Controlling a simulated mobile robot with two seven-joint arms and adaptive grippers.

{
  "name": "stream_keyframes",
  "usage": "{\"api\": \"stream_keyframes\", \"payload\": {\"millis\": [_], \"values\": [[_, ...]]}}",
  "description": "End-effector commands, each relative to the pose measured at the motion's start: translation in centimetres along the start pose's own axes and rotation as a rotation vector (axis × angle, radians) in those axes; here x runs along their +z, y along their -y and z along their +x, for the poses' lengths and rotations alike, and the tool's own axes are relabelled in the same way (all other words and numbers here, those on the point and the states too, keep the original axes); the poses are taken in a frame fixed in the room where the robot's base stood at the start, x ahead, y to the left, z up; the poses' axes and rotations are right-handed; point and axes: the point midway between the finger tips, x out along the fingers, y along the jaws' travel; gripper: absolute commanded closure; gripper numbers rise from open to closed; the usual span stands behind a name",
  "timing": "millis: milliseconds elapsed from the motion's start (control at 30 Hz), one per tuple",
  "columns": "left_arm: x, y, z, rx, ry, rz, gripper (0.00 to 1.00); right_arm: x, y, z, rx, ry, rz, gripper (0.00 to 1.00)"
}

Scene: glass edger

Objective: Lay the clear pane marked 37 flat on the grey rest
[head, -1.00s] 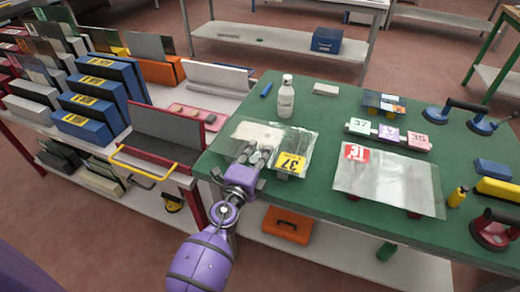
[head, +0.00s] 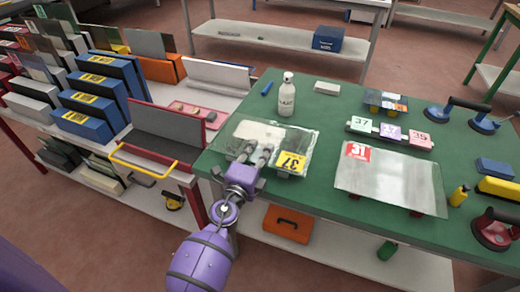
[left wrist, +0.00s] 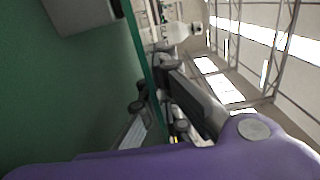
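The clear pane with the yellow 37 label (head: 292,162) lies at the left end of the green table, close to flat. My left gripper (head: 258,153) is at its near left edge. Two fingers show there. In the left wrist view the pane's green edge (left wrist: 146,65) runs close beside the dark finger of my left gripper (left wrist: 165,95). I cannot tell whether the fingers press on the glass. A pale patch shows through the pane; I cannot tell whether it is the grey rest. My right gripper is out of view.
A clear pane with a red 31 label (head: 390,180) lies to the right. Behind are a white bottle (head: 287,98) and 37, 27 and 35 number tags (head: 390,132). Suction lifters (head: 485,122) stand far right. A rack of panes and blue blocks (head: 88,108) fills the left.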

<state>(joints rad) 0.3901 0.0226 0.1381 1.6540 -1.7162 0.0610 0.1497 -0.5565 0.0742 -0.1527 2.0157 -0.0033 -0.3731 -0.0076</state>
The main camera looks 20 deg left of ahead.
Motion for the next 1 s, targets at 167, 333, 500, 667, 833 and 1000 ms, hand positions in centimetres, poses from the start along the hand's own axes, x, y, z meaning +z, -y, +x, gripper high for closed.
{"api": "stream_keyframes", "payload": {"millis": [167, 333, 500, 667, 833, 1000], "values": [[0.0, 0.1, 0.1, -0.004, 0.000, 0.000, 0.95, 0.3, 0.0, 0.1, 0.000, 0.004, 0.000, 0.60], [0.0, 0.1, 0.1, -0.004, 0.000, 0.000, 0.73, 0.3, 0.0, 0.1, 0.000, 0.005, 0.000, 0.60], [0.0, 0.0, 0.0, -0.002, 0.000, 0.000, 0.73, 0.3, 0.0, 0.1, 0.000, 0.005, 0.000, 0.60], [0.0, -0.3, -0.2, 0.003, 0.000, 0.000, 0.73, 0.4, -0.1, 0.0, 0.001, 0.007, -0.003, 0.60], [0.1, -0.4, -1.9, 0.004, 0.001, 0.000, 0.73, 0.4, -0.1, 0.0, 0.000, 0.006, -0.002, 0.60], [0.0, -0.3, -4.5, 0.002, 0.000, 0.000, 0.73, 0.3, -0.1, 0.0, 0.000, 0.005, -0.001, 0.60]]}}
